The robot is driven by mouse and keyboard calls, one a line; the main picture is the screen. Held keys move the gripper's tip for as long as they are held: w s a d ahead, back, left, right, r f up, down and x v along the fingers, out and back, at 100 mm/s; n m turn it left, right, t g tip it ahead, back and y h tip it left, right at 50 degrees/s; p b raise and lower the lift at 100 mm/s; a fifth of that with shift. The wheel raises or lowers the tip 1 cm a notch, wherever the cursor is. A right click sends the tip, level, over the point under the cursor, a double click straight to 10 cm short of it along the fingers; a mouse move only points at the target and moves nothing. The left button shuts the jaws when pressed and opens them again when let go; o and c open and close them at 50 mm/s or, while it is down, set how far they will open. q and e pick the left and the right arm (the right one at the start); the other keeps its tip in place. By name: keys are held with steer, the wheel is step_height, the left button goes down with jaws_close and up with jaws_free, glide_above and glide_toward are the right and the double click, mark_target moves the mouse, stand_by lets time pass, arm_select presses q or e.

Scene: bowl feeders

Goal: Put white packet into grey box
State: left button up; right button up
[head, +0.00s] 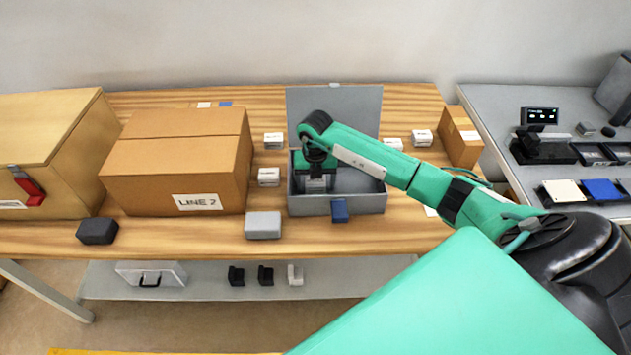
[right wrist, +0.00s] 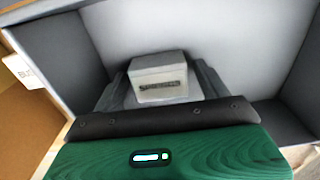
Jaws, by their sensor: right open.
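The grey box (head: 365,205) stands open on the wooden table, with its lid (head: 355,108) raised at the back. My right gripper (head: 316,182) reaches down into the left part of the box. In the right wrist view, a small white packet (right wrist: 158,82) with a dark printed strip lies between the two open fingers, inside the grey box (right wrist: 200,35). The fingers are at its left and right sides; its underside is hidden. My left gripper is not in view.
More white packets lie left of the box (head: 274,140) (head: 268,177) and right of it (head: 421,138). A cardboard carton (head: 180,160) stands to the left. A light grey block (head: 263,225) and a dark block (head: 97,231) sit near the front edge.

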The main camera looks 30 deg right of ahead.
mark_target(315, 181)
step_height(315, 181, up, 9)
steer(key=shift+w+f+b, duration=0.1)
steer(key=shift+b, duration=0.95)
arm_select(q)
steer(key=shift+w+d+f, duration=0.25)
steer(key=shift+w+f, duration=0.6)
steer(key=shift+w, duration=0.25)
arm_select(e)
step_height(315, 181, up, 4)
steer(key=shift+f, duration=0.25)
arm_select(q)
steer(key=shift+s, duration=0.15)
